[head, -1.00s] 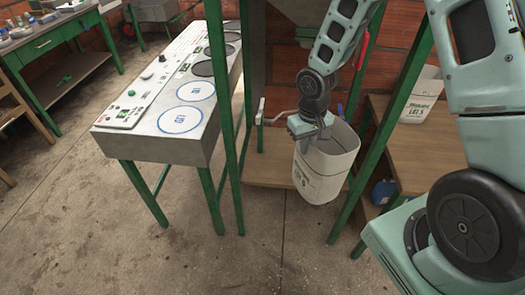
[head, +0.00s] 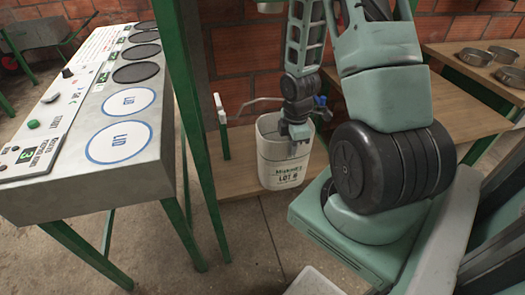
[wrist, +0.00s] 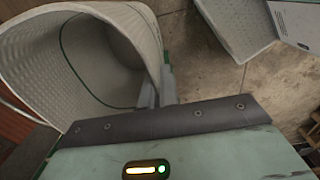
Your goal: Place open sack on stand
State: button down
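The open sack (head: 280,172) is white with "LOT" printing and hangs upright, mouth up, from my gripper (head: 298,138) in the head view. In the wrist view the sack (wrist: 85,50) shows its empty, woven inside and a green line. My gripper is shut on its near rim; the fingertips are partly hidden by the sack. A low wooden platform (head: 242,182) between green posts, probably the stand, lies behind the sack. The sack overlaps its front edge in the picture; I cannot tell whether they touch.
A green post (head: 187,110) stands left of the sack, beside a console (head: 90,128) with lid discs. A metal bar with a white handle (head: 220,107) reaches behind the sack. Wooden shelving (head: 480,70) with metal bowls is at right.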

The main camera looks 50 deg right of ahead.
jog(key=shift+w+d+f+p, duration=0.55)
jog(key=shift+w+d, duration=1.05)
jog(key=shift+w, duration=0.95)
jog(key=shift+w+d+f+p, duration=0.4)
jog(key=shift+w+d+f, duration=0.25)
jog(key=shift+w+d, duration=1.4)
jog(key=shift+w+d+f+p, duration=0.55)
jog(key=shift+w+d, duration=0.6)
jog(key=shift+w, duration=1.85)
jog(key=shift+f, duration=0.2)
jog(key=c, duration=1.7)
grip_release()
jog(key=shift+r, duration=0.1)
notch_tip(320, 180, up, 12)
jog(key=shift+s+r+b, duration=0.1)
jog(key=shift+b, duration=0.25)
jog(key=shift+a, duration=0.15)
